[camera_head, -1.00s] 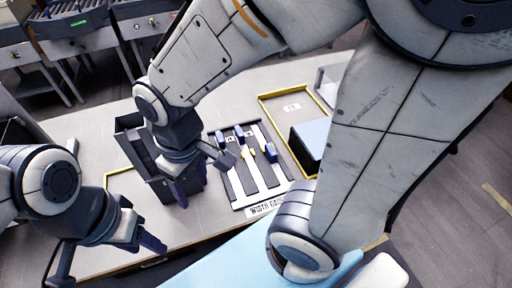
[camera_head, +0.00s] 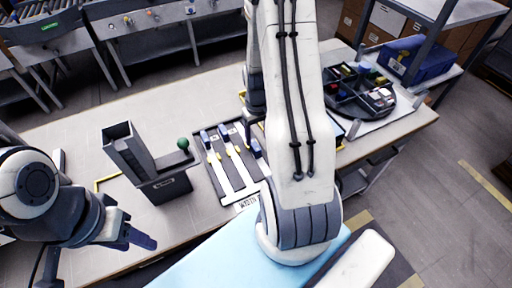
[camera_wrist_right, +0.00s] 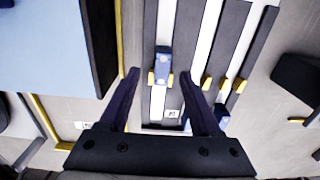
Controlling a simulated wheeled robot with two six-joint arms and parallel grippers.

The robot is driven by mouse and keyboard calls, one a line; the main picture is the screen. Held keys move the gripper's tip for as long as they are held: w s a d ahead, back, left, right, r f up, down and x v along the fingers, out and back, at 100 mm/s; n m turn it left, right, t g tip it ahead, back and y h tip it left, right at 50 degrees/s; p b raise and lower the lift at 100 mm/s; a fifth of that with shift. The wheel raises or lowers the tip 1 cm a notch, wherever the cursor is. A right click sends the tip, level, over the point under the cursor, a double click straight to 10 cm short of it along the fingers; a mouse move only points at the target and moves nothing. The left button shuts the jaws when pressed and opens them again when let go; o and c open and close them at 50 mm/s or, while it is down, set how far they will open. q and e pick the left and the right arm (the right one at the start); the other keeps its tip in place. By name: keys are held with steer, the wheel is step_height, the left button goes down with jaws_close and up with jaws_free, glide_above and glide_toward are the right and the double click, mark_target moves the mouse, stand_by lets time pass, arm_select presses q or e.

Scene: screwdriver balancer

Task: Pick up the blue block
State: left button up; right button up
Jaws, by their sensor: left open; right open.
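A small blue block (camera_wrist_right: 163,62) with yellow pieces at its sides sits on a white strip of the dark gauge board (camera_wrist_right: 174,25). In the right wrist view it lies between the spread fingers of my right gripper (camera_wrist_right: 158,74), apart from both. In the head view my right arm hides most of this gripper, and a blue block (camera_head: 255,148) shows beside the arm on the board's right strip. Other blue pieces (camera_head: 204,137) sit on the other strips. My left gripper (camera_head: 143,238) is open and empty at the lower left, away from the board.
A dark stand with a green ball (camera_head: 183,143) is left of the board. A round dark organiser (camera_head: 358,92) with small parts and a blue bin (camera_head: 418,60) stand at the right. A light-blue box (camera_wrist_right: 55,45) lies left of the block in the wrist view. The left tabletop is mostly clear.

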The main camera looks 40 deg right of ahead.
mark_target(256, 146)
steer(key=shift+w+a+f+p, duration=0.1)
steer(key=shift+f+p, duration=0.25)
steer(key=shift+f, duration=1.15)
steer(key=shift+w+a+f+p, duration=0.1)
steer(key=shift+f+p, duration=0.2)
steer(key=shift+f, duration=1.15)
jaws_close()
